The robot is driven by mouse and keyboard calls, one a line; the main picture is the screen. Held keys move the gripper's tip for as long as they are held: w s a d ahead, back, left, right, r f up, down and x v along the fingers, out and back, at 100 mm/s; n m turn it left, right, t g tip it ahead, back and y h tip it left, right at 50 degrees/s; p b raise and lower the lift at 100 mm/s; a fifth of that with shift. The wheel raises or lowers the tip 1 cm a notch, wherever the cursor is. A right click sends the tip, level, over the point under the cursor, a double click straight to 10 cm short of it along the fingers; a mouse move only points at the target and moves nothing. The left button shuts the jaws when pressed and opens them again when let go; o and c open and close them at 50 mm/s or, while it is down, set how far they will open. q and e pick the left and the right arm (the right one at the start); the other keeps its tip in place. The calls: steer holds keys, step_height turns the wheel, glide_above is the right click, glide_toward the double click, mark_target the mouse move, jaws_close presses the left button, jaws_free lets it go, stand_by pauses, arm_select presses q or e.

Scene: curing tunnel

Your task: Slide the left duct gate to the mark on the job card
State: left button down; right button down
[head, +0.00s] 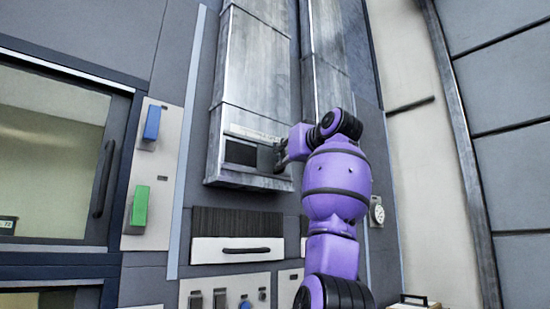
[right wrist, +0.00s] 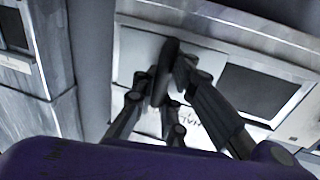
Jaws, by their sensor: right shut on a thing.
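The left duct (head: 255,65) is a tall grey metal shaft on the wall. Near its lower end is the gate, a pale plate with a dark rectangular opening (head: 240,153) beside it. My right gripper (head: 281,157) is at the right side of this gate. In the right wrist view my right gripper (right wrist: 172,80) is shut on the dark upright handle (right wrist: 165,72) of the gate, and the dark opening (right wrist: 262,90) shows to the right. Lettering on the plate is partly hidden by the fingers. I cannot make out a job card. My left gripper is not in view.
A second duct (head: 328,60) stands to the right. A blue switch (head: 152,122) and a green switch (head: 139,205) are on a panel at left, beside a windowed door (head: 50,150). Below are a drawer (head: 236,250) and several levers. A round gauge (head: 378,213) is right of my arm.

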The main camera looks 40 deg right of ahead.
steer(key=shift+s+d+r, duration=0.1)
steer(key=shift+s+d, duration=0.05)
steer(key=shift+s, duration=0.05)
steer(key=c, duration=2.1)
jaws_free()
steer(key=shift+s+d, duration=0.2)
steer(key=shift+s, duration=0.1)
steer(key=shift+w+a, duration=0.15)
steer(key=s, duration=0.4)
steer(key=s+a, duration=0.1)
steer(key=s, duration=0.7)
steer(key=shift+a, duration=0.2)
